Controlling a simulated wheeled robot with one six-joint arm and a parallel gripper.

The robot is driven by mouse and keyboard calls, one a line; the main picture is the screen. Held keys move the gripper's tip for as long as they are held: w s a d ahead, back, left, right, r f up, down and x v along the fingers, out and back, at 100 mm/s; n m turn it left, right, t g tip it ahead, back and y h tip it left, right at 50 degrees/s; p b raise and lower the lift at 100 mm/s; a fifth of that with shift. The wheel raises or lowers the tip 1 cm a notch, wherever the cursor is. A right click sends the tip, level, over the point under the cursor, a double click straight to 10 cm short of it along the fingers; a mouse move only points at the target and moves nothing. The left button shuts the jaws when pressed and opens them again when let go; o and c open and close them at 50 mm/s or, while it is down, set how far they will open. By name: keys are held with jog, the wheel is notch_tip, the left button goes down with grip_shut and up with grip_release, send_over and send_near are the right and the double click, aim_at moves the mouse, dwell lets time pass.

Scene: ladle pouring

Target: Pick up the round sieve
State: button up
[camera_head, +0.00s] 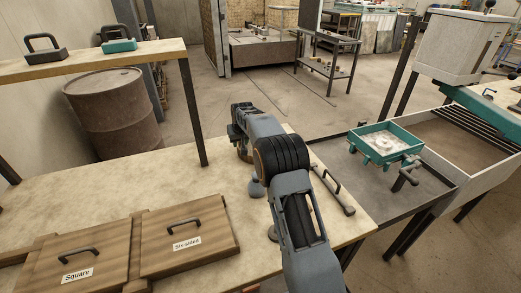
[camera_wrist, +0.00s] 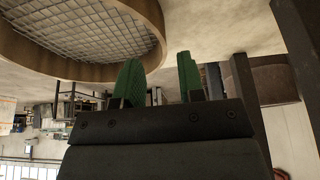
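The round sieve (camera_wrist: 150,30) has a tan wooden rim and a grey wire mesh. It fills the upper left of the wrist view, which looks upside down. In the head view it is mostly or wholly hidden behind my arm. My gripper (camera_wrist: 160,80) has two green fingers standing apart with nothing between them. The fingers are close to the sieve's rim; I cannot tell whether they touch it. In the head view my gripper (camera_head: 238,128) is over the far part of the wooden table, partly hidden by my wrist.
The table (camera_head: 90,195) holds two wooden lids, labelled Square (camera_head: 78,262) and Six-sided (camera_head: 187,240). A dark handled tool (camera_head: 333,190) lies right of my arm. A shelf (camera_head: 90,62) with handled blocks stands left, before a rusty drum (camera_head: 115,112). A teal square box (camera_head: 384,144) is at right.

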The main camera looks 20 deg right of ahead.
aim_at(239, 148)
jog(key=shift+x, duration=3.05)
grip_shut()
